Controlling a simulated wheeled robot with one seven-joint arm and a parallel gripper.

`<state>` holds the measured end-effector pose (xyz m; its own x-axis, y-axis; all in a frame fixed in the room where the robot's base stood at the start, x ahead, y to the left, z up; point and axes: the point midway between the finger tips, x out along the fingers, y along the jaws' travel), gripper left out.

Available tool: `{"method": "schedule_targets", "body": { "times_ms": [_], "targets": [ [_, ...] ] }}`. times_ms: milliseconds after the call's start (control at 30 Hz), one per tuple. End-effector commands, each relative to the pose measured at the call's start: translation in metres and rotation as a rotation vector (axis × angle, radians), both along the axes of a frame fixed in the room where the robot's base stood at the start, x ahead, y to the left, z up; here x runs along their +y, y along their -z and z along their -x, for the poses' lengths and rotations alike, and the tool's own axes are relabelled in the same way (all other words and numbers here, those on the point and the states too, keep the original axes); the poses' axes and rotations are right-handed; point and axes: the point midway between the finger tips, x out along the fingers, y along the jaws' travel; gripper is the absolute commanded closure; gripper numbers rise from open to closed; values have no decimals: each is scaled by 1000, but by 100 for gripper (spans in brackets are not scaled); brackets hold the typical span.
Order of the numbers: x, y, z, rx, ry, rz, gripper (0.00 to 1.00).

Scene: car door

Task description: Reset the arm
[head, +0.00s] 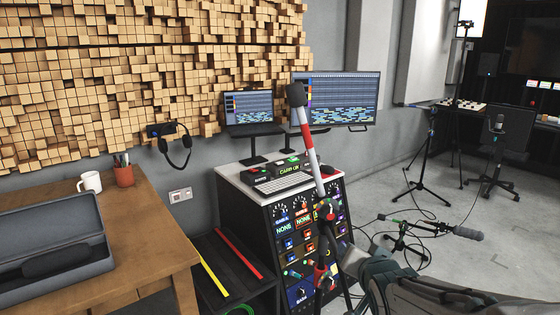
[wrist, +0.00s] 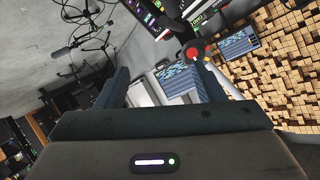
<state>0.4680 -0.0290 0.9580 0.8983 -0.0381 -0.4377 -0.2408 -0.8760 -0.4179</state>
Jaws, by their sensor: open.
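My gripper (wrist: 163,84) shows in the wrist view with its two dark fingers spread apart and nothing held between them. The wrist picture is strongly tilted. In the head view my grey arm (head: 405,290) enters at the lower right; its fingertips are hard to make out there. A red and white stand pole (head: 308,145) with a black microphone (head: 297,95) on top rises in front of the equipment rack. A red part (wrist: 194,53), seemingly of this stand, shows close to the right finger in the wrist view; I cannot tell whether they touch.
The equipment rack (head: 260,215) carries a keyboard and small devices, with a laptop (head: 250,108) and monitor (head: 338,95) behind. A wooden table (head: 155,235) with an open case (head: 55,262) and a mug (head: 90,182) is at left. Another low microphone stand (head: 405,238) is at right. Grey floor beyond is partly clear.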

Motion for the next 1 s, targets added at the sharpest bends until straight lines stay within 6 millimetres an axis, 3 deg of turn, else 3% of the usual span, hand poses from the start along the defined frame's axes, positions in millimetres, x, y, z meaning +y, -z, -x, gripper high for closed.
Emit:
{"method": "schedule_targets", "body": {
  "times_ms": [33, 167, 400, 600, 767, 1000],
  "targets": [
    [1, -16, 9, 64, -9, 38, 38],
    [2, -22, 38, 252, -48, 124, 38],
    [14, -43, 106, 592, -202, 238, 38],
    [25, -59, 154, 790, -348, 279, 38],
    [29, -63, 171, 853, -406, 287, 38],
    [29, -63, 172, 859, -409, 288, 38]
  ]
}}
